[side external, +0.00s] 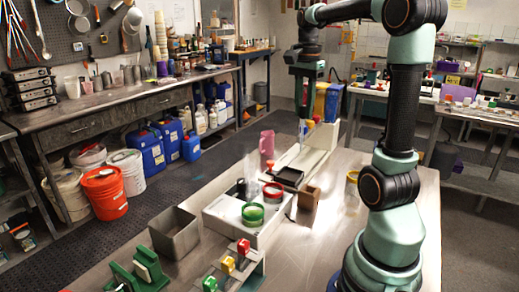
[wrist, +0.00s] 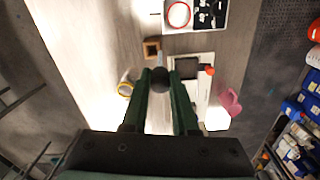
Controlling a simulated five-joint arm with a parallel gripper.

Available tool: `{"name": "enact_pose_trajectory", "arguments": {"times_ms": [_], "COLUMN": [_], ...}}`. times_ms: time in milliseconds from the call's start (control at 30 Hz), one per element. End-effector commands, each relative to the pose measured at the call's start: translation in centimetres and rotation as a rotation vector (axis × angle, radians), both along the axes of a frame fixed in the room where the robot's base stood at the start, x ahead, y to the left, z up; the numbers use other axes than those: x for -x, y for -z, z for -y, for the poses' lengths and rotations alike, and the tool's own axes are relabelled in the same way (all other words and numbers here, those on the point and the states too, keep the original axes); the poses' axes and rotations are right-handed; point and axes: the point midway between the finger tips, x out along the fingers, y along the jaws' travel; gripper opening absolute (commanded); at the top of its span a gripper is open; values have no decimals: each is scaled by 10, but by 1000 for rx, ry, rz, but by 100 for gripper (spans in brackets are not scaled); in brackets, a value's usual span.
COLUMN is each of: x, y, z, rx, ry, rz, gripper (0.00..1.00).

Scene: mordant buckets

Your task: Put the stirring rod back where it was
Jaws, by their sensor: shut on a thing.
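My gripper (side external: 303,112) is high over the far end of the metal table, pointing down, near the long white stand (side external: 309,146). In the wrist view its two green fingers (wrist: 160,84) are closed on a dark round-ended thing (wrist: 161,80), seen nearly end-on; it seems to be the stirring rod. Its length is mostly hidden in that view, and the side view shows only a thin dim line below the fingers. The white stand with a black tray (side external: 287,177) is also in the wrist view (wrist: 203,95), beside the fingers.
A brown wooden block (side external: 308,203), a yellow-rimmed cup (side external: 352,188) and a pink mug (side external: 267,144) stand around the stand. Nearer are a white block with red (side external: 272,190) and green (side external: 252,214) rings, a metal bin (side external: 174,236) and a green rack (side external: 147,268).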

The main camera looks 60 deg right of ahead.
Motion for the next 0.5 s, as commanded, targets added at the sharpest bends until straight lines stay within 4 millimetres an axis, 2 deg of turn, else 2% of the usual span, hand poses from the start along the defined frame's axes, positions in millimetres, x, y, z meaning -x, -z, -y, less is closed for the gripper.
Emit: {"name": "enact_pose_trajectory", "arguments": {"times_ms": [33, 100, 267, 367, 500], "x": [8, 16, 26, 27, 27], "y": [-4, -9, -11, 3, 36], "z": [12, 22, 33, 34, 33], "rx": [1, 0, -1, -4, -5], "ry": [27, 51, 74, 76, 75], "rz": [1, 0, -1, -3, -5], "gripper": [0, 0, 0, 0, 0]}}
